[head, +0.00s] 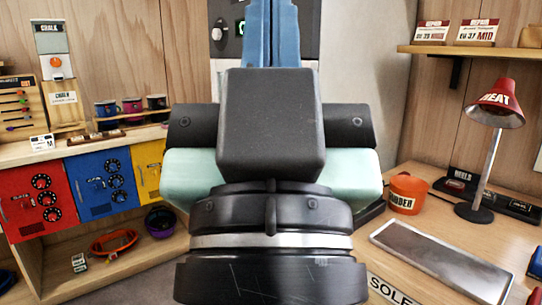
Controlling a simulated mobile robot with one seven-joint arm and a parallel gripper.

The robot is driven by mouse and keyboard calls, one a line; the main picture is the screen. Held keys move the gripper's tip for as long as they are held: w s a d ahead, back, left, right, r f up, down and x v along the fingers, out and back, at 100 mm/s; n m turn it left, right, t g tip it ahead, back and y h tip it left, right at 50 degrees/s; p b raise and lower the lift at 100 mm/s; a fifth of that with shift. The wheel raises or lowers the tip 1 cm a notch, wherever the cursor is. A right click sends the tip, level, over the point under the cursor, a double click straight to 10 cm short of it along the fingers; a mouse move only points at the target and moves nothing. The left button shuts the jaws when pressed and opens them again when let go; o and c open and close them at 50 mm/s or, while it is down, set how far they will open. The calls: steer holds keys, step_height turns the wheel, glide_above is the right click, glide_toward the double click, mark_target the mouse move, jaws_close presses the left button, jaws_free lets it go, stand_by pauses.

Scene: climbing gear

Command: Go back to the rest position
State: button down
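My gripper (270,120) is in the middle of the head view, seen from behind. Its dark housing and the black wrist with a silver ring fill the centre. Pale green parts show on both sides of the housing. A blue upright shape with a line down its middle rises above the housing to the top edge of the picture. I cannot tell whether it belongs to my gripper. I cannot make out fingertips or anything held.
Left are a shelf of mugs (132,105), coloured dial boxes (38,198) and bowls (115,241). Right is a bench with an orange pot (408,192), a red lamp (497,103) and a metal tray (440,262). A grey panel (227,40) stands behind my arm.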

step_height(320, 180, up, 23)
steer(key=p, duration=2)
steer(key=shift+p, duration=0.4)
